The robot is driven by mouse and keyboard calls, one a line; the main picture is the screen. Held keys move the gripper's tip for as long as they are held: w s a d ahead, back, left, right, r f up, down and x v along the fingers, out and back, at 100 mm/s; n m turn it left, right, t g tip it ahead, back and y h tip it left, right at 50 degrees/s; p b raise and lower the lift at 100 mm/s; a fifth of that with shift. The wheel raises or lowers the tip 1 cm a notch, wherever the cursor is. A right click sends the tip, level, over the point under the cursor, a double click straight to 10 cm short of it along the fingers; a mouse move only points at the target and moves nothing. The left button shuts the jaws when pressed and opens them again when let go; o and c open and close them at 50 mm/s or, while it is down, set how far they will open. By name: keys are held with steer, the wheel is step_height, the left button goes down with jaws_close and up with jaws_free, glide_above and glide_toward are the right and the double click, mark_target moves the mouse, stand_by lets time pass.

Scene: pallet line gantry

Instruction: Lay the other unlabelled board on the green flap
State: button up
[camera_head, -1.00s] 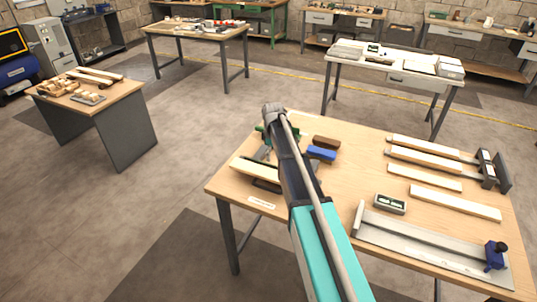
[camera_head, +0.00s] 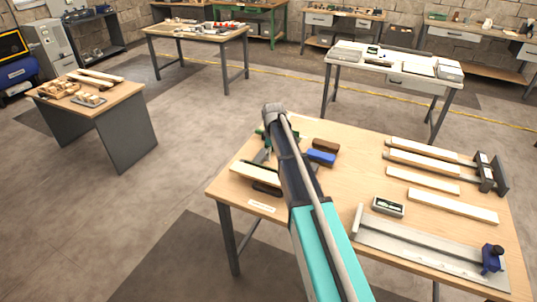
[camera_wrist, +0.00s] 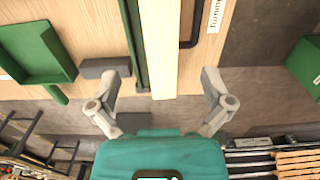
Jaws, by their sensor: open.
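A pale board (camera_wrist: 160,45) runs down the middle of the wrist view, between the spread fingers of my gripper (camera_wrist: 160,92). The fingers stand apart from its sides. A long narrow green strip (camera_wrist: 134,45), possibly the green flap's edge, lies along the board's left side. In the head view this board (camera_head: 257,173) sits at the table's left end, and my arm hides part of that area and the gripper. Two plain pale boards lie at the right, a shorter one (camera_head: 423,180) and a longer one (camera_head: 453,206). I see no labels on them.
Two boards with dark end fittings (camera_head: 425,150) lie at the back right. A metal rail fixture with a blue clamp (camera_head: 430,246) lines the front. A small box (camera_head: 388,206), blue block (camera_head: 321,157) and paper label (camera_head: 262,205) are nearby. A green tray (camera_wrist: 35,52) shows at left.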

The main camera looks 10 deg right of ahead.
steer(key=s+a+m, duration=0.1)
steer(key=s+m, duration=0.9)
steer(key=s, duration=1.9)
steer(key=shift+s+a+m, duration=0.15)
steer(key=shift+a+m, duration=0.15)
steer(key=shift+m, duration=0.1)
steer(key=shift+f+b, duration=1.55)
